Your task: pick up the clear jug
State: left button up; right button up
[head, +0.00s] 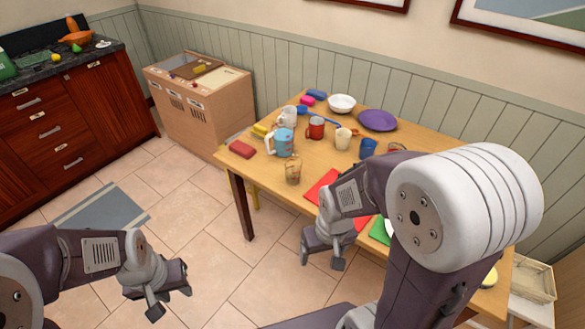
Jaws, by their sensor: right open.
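The clear jug (293,170) is see-through with a brownish tint and stands upright near the front left edge of the wooden table (264,178). My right gripper (321,262) is open and empty, in front of the table edge, below and to the right of the jug and apart from it. My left gripper (171,302) hangs over the floor at the lower left, well away from the table. Its fingers look apart with nothing between them.
Close behind the jug stands a blue-and-white pitcher (284,143). Several mugs, a white bowl (341,103) and a purple plate (378,121) stand further back. Open floor lies left of the table.

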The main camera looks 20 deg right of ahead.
aim_at(283, 133)
jog(key=i+j+z, duration=1.1)
jog(key=j, duration=0.35)
jog(key=i+j+z, duration=0.45)
jog(key=j, duration=0.35)
jog(key=j+z, duration=0.25)
jog(key=j, duration=0.15)
jog(key=i, duration=0.05)
